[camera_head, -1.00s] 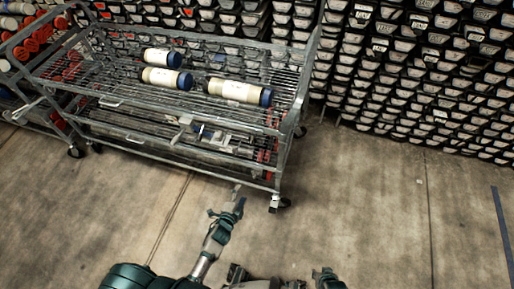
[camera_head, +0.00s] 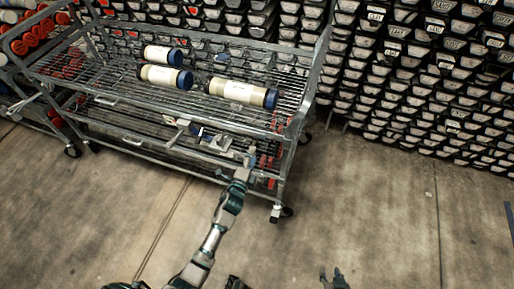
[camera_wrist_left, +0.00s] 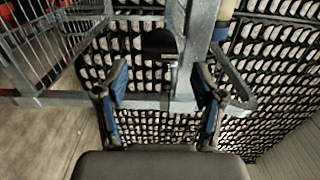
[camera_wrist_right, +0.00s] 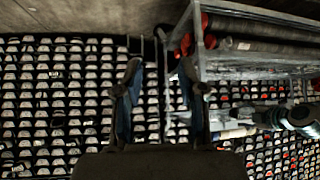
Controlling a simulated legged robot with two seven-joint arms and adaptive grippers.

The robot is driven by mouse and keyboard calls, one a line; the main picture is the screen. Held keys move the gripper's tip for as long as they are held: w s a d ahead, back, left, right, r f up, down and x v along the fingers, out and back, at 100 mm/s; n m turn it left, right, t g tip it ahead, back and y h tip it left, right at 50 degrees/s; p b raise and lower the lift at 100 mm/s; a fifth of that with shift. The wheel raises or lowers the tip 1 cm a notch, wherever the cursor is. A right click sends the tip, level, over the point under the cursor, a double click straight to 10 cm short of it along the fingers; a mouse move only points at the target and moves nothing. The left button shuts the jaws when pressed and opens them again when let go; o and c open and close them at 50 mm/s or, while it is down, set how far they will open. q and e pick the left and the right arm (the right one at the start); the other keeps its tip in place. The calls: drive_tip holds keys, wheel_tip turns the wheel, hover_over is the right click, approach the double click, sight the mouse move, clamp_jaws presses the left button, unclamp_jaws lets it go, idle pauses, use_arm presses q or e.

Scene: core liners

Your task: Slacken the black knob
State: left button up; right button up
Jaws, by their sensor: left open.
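A dark rounded shape that looks like the black knob (camera_wrist_left: 158,42) shows beside a grey metal post in the left wrist view, beyond my fingertips. In the head view I cannot make the knob out. My left gripper (camera_head: 241,175) is at the lower right front of the metal cart (camera_head: 150,108), by its lower shelf. In the left wrist view the blue-padded fingers of my left gripper (camera_wrist_left: 162,82) are apart, with a grey bracket between and beyond them. My right gripper (camera_head: 332,277) is low in the head view, away from the cart. Its fingers (camera_wrist_right: 160,78) are apart and empty.
White tubes with blue caps (camera_head: 243,92) lie on the cart's top shelf. A second cart with red-capped tubes (camera_head: 32,38) stands at the left. Stacked black trays (camera_head: 425,80) fill the back wall. The concrete floor (camera_head: 380,220) at the right is clear.

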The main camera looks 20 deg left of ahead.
sight(257, 146)
use_arm(q)
drive_tip(key=w, duration=0.2)
drive_tip(key=w+a, duration=0.1)
drive_tip(key=w, duration=0.1)
drive_tip(key=shift+w+f+b, duration=0.15)
drive_tip(key=shift+w+b, duration=0.1)
drive_tip(key=shift+b, duration=0.1)
drive_tip(key=shift+d, duration=0.65)
drive_tip(key=shift+c, duration=0.7)
drive_tip(key=c, duration=0.4)
drive_tip(key=shift+s+a, duration=0.1)
drive_tip(key=shift+a, duration=0.15)
drive_tip(key=c, duration=0.4)
drive_tip(key=shift+a, duration=0.25)
drive_tip(key=shift+c, duration=1)
drive_tip(key=shift+a, duration=0.2)
use_arm(e)
drive_tip(key=w+a+t, duration=0.1)
drive_tip(key=w+r+t, duration=0.1)
drive_tip(key=shift+w+a+r, duration=0.3)
drive_tip(key=shift+w+a, duration=0.05)
drive_tip(key=shift+a, duration=0.05)
use_arm(q)
drive_tip(key=shift+d, duration=0.15)
use_arm(e)
drive_tip(key=shift+d+y, duration=0.15)
drive_tip(key=shift+y, duration=0.15)
